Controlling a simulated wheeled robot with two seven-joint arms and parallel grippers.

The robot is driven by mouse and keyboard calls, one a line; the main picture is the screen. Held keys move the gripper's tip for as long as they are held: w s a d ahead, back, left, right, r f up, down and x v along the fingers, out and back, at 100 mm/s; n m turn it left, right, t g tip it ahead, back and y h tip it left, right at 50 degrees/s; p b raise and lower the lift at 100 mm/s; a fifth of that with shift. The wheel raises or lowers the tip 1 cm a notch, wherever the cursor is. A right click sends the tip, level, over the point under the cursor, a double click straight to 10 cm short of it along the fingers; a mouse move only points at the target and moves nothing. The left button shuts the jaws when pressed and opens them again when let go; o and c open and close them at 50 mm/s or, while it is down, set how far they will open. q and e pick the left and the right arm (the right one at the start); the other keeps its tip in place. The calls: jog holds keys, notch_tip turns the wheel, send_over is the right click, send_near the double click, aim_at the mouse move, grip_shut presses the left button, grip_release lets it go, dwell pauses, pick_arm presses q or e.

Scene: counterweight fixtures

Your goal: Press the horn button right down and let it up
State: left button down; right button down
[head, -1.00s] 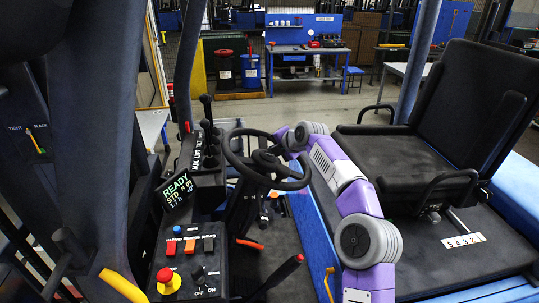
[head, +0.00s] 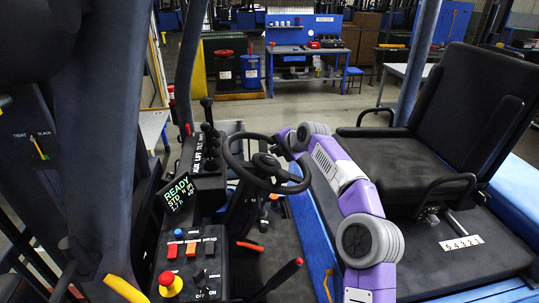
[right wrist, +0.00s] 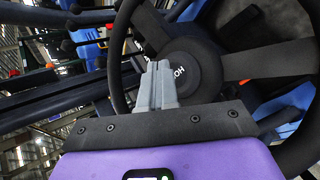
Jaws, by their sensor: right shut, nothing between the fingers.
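The horn button (right wrist: 197,66) is a dark round cap in the hub of the steering wheel (right wrist: 268,65), with white lettering partly covered by my fingers. In the head view the black steering wheel (head: 232,160) stands left of my purple right arm. My right gripper (right wrist: 160,66) is shut and empty, its two grey fingers together. The fingertips overlap the left part of the button in the right wrist view. I cannot tell whether they touch it or whether it is pressed. In the head view the gripper is largely lost behind its wrist and the wheel. My left gripper is out of view.
A console with a red mushroom button (head: 166,279), small switches and a lit READY display (head: 176,192) stands left of the wheel. Black levers (head: 207,135) rise behind it. The black seat (head: 400,155) is to the right of my arm.

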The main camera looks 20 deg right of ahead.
dwell(0.3)
jog(key=r+p, duration=0.1)
jog(key=d+r+p, duration=0.1)
jog(key=r+p, duration=0.1)
jog(key=d+r+p, duration=0.1)
jog(key=p, duration=0.1)
jog(key=shift+s+r, duration=0.25)
jog(key=shift+r, duration=0.05)
dwell(0.3)
